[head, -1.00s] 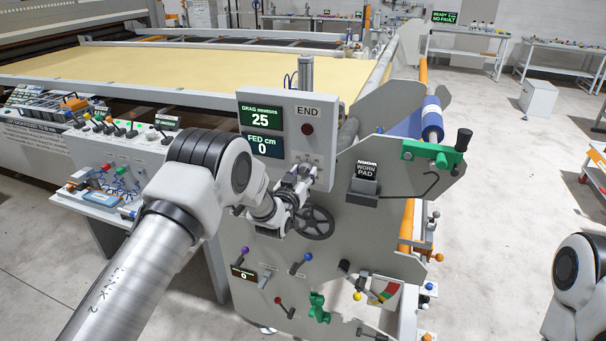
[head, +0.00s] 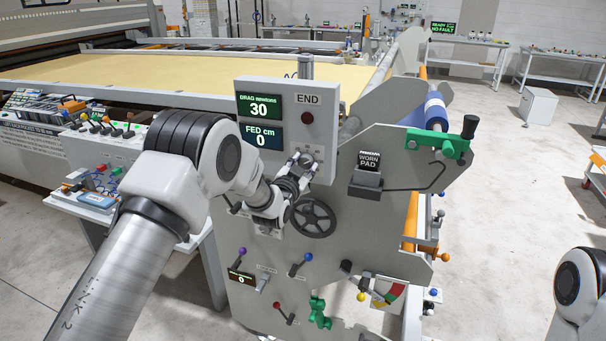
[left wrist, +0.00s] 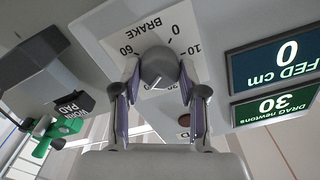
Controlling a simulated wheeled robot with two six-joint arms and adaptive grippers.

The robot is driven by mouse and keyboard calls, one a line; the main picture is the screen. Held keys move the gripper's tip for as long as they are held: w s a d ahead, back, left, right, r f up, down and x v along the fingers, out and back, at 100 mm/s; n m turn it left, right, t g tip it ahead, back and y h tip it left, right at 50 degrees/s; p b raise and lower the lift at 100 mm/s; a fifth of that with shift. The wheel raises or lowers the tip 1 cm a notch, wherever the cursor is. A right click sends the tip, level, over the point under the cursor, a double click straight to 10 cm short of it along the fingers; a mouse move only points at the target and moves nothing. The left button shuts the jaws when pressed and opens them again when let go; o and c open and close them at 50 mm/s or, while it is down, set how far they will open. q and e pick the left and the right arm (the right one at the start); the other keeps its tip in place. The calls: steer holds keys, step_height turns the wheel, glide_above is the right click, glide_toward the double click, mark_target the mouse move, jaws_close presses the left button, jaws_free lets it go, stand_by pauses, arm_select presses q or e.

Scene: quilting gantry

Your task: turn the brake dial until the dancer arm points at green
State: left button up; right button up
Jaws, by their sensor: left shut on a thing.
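The grey brake dial (left wrist: 158,66) sits on a white plate marked BRAKE, seen upside down in the left wrist view. My left gripper (left wrist: 160,78) is shut on it, one finger on each side. In the head view my left gripper (head: 304,162) is at the lower part of the END panel (head: 318,120) and hides most of the dial. The drag readout (head: 260,108) shows 30. The dancer gauge (head: 390,293), with green and red areas, is low on the machine's end plate. A dark arm beside it reaches toward it; its exact pointing is too small to tell.
A dark handwheel (head: 313,217) is just below my left gripper. A worn pad holder (head: 366,180) and a green crank bracket (head: 438,145) stand to the right. Several ball-ended levers are lower on the plate.

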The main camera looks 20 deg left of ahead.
arm_select(q)
steer(key=shift+m+b, duration=0.3)
steer(key=shift+m, duration=0.2)
steer(key=o, duration=1.1)
steer(key=shift+o, duration=0.2)
steer(key=s, duration=1.2)
steer(key=shift+a, duration=0.15)
